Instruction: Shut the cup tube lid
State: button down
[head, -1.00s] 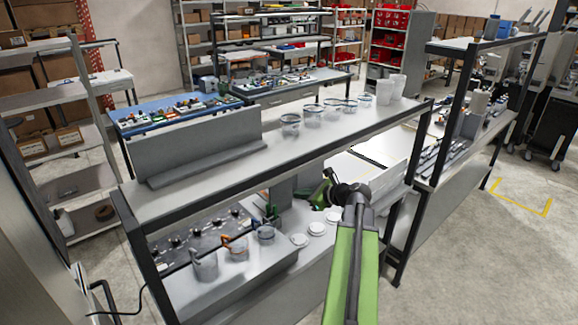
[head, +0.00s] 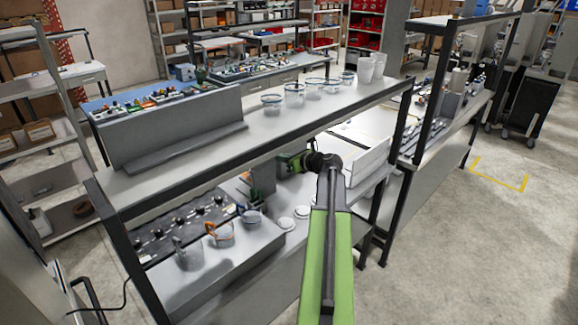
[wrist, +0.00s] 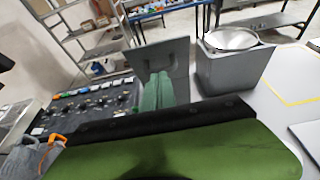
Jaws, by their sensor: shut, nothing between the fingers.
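I cannot pick out the cup tube lid with certainty. In the wrist view, a grey flat panel (wrist: 158,58) stands upright behind my gripper (wrist: 160,92). Right of it is a grey box (wrist: 235,70) with a shiny round metal piece (wrist: 232,39) at its top; I cannot tell whether that is a lid or a bowl. My gripper's green fingers are together and empty, in front of the panel; contact is unclear. In the head view my gripper (head: 291,162) is small, under the upper shelf, beside a grey upright block (head: 263,174).
The upper shelf (head: 215,148) with several clear containers (head: 295,95) runs above the counter. Grey pitchers (head: 188,256), one with an orange handle (head: 219,235), and white discs (head: 286,223) stand below. A dark knob panel (wrist: 95,108) is at left.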

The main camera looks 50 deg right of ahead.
jog(key=shift+x, duration=1.15)
jog(key=shift+w+d+r+p, duration=0.1)
jog(key=shift+w+r+p, duration=0.85)
jog(key=shift+w, duration=0.25)
jog(key=shift+r, duration=0.2)
